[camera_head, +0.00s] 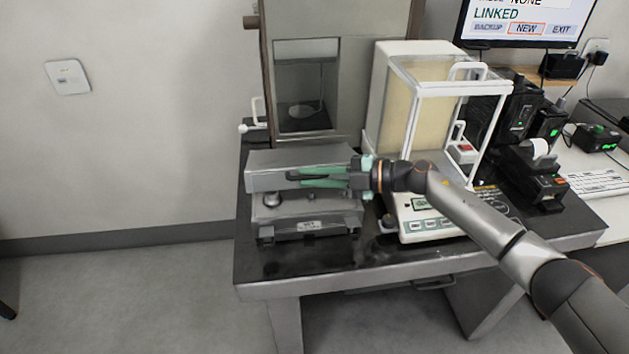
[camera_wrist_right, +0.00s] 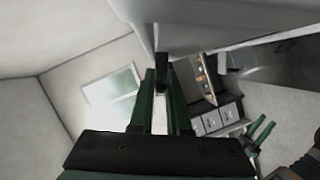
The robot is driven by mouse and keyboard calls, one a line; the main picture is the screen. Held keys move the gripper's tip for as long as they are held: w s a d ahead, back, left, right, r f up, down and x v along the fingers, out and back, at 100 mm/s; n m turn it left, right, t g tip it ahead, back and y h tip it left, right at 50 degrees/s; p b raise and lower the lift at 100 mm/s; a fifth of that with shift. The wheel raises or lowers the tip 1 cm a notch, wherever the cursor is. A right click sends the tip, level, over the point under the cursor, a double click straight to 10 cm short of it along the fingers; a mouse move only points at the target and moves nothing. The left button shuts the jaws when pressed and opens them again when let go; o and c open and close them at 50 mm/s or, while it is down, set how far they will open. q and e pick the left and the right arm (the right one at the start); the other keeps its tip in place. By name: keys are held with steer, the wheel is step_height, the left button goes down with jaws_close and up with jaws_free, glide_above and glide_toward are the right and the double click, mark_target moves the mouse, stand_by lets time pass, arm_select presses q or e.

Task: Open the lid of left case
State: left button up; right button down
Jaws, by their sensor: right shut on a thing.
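The left case (camera_head: 305,222) is a grey metal box on the left part of the dark table. Its grey lid (camera_head: 262,168) shows above and behind the front part; I cannot tell how far it is tilted. My right gripper (camera_head: 292,176) reaches in from the right, its green fingers across the lid's front. In the right wrist view, its fingers (camera_wrist_right: 161,72) are shut on a small dark handle (camera_wrist_right: 161,60) beside the pale lid surface (camera_wrist_right: 200,25). The fingers partly hide the lid. Green fingers, apparently my left gripper (camera_wrist_right: 262,135), show small at the lower right there; their opening is unclear.
A glass-sided balance (camera_head: 440,110) stands right of the case, close to my right arm. Behind the case is a metal cabinet (camera_head: 345,60) with a window. A printer (camera_head: 535,175) and black devices stand at the right. The table's front left edge is clear.

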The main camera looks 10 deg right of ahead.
steer(key=shift+w+r, duration=0.8)
steer(key=shift+r, duration=0.2)
steer(key=shift+w+r, duration=0.8)
steer(key=shift+r, duration=0.2)
steer(key=c, duration=0.9)
jaws_free()
